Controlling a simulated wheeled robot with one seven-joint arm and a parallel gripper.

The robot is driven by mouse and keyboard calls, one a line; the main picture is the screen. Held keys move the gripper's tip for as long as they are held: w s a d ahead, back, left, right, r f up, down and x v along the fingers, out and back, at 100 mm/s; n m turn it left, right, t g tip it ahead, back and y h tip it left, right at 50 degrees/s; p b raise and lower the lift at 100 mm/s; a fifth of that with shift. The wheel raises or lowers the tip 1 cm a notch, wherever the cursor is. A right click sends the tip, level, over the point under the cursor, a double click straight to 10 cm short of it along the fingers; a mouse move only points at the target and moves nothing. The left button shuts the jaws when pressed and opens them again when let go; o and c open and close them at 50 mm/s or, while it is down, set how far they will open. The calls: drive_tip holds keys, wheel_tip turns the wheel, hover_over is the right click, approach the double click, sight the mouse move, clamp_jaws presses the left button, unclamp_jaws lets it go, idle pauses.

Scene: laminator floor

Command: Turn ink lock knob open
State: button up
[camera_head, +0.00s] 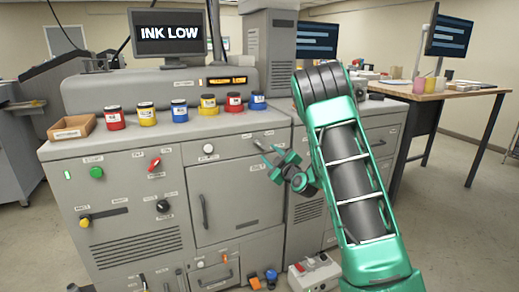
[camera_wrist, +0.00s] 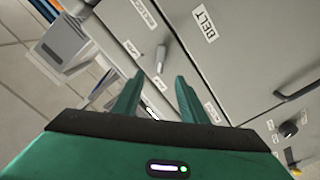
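In the wrist view a small grey knob with a short lever (camera_wrist: 160,58) is on the grey machine's front panel, with labels beside it. Their small print is too blurred to read, so I cannot confirm that this is the ink lock knob. My gripper (camera_wrist: 158,98) is open, its two green fingers apart with nothing between them. The knob lies beyond the fingertips, apart from them. In the head view my gripper (camera_head: 268,158) is in front of the panel, right of the white knob (camera_head: 208,149), and hides part of the panel.
The machine front also carries a red knob (camera_head: 154,164), a black knob (camera_head: 163,206), a green button (camera_head: 96,172) and a door handle (camera_head: 204,211). Ink jars (camera_head: 180,111) line the top below a screen reading INK LOW (camera_head: 168,32). A table (camera_head: 440,92) stands at right.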

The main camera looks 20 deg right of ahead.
sight(259, 145)
drive_tip(key=w, duration=1)
drive_tip(key=shift+c, duration=0.6)
clamp_jaws()
